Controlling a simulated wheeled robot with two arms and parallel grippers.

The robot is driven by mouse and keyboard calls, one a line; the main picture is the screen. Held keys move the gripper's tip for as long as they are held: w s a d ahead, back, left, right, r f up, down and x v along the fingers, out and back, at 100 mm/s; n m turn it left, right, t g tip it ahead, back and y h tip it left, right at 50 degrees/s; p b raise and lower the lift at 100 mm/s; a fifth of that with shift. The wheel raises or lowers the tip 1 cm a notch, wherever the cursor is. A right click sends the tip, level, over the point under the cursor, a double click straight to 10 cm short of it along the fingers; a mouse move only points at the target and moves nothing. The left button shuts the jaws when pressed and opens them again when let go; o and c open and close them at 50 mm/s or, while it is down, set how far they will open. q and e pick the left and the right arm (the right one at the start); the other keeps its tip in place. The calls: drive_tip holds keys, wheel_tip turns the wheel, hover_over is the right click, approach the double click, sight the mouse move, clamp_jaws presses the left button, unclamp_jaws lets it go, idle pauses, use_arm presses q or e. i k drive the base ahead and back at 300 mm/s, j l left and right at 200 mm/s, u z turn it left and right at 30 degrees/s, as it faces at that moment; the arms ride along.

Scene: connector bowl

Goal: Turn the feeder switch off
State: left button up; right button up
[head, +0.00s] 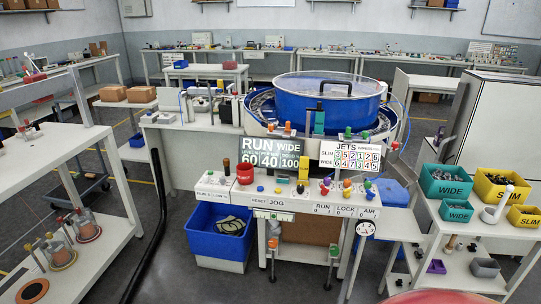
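The feeder is a large blue bowl (325,103) with a clear lid and black handle, on a bench at the centre back. Its pale control panel (225,187) faces me across the front. The panel carries a red button (245,173), several coloured knobs, and labels reading JOG, RUN, LOCK and AIR. A small control stands above the RUN label (321,209); which control is the feeder switch, and its position, are too small to tell. A dark display (270,155) reads RUN WIDE with 60, 40, 100. Neither of my grippers is in view.
A JETS number board (353,156) stands on the panel's right. At right, a table holds teal WIDE bins (446,181) and yellow SLIM bins (500,187). A white bench (105,232) stands at left. Floor shows between bench and feeder.

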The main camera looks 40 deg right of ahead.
sight(325, 190)
drive_tip(key=z, duration=1.5)
